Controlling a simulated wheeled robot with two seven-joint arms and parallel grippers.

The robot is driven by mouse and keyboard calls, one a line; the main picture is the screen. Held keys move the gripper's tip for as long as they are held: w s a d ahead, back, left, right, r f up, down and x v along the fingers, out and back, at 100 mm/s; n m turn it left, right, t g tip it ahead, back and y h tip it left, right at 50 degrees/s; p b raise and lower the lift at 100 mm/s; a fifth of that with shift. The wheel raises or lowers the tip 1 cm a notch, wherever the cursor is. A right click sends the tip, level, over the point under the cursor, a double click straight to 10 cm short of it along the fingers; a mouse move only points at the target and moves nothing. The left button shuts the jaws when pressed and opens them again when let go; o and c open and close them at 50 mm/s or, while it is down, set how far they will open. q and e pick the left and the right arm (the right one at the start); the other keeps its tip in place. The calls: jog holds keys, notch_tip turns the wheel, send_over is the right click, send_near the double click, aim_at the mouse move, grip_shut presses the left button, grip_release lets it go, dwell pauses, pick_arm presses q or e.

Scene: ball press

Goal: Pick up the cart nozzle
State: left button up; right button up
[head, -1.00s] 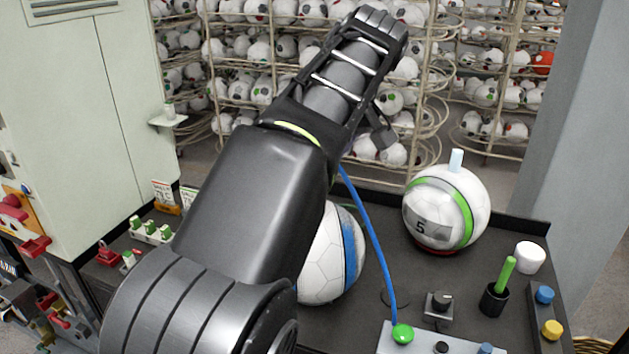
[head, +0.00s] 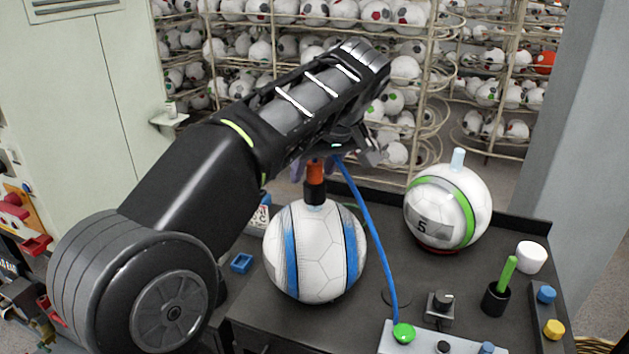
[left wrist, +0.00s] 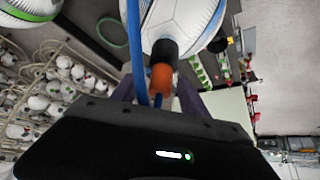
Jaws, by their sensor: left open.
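The cart nozzle (head: 315,178), orange above and black below, stands upright on top of a white ball with blue stripes (head: 318,265). A blue hose (head: 375,235) rises from the cart top toward the nozzle's upper end, partly hidden by my gripper. My left gripper (head: 313,168) is open just above and around the orange part, partly hidden by its own arm. In the left wrist view the nozzle (left wrist: 161,72) sits between the two dark fingers (left wrist: 157,94). Contact cannot be made out. My right gripper is not in view.
A white ball with a green band (head: 447,212) sits to the right on the dark cart top (head: 400,278). A white cup (head: 530,257), a black holder with a green stick (head: 496,299) and a knob box (head: 439,305) stand nearby. Ball racks (head: 440,100) fill the back.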

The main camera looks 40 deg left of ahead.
pick_arm(q)
jog(key=x, duration=0.2)
jog(key=shift+w+a+f, duration=0.1)
jog(key=shift+f, duration=0.15)
jog(key=shift+c, duration=0.2)
grip_shut()
dwell(0.5)
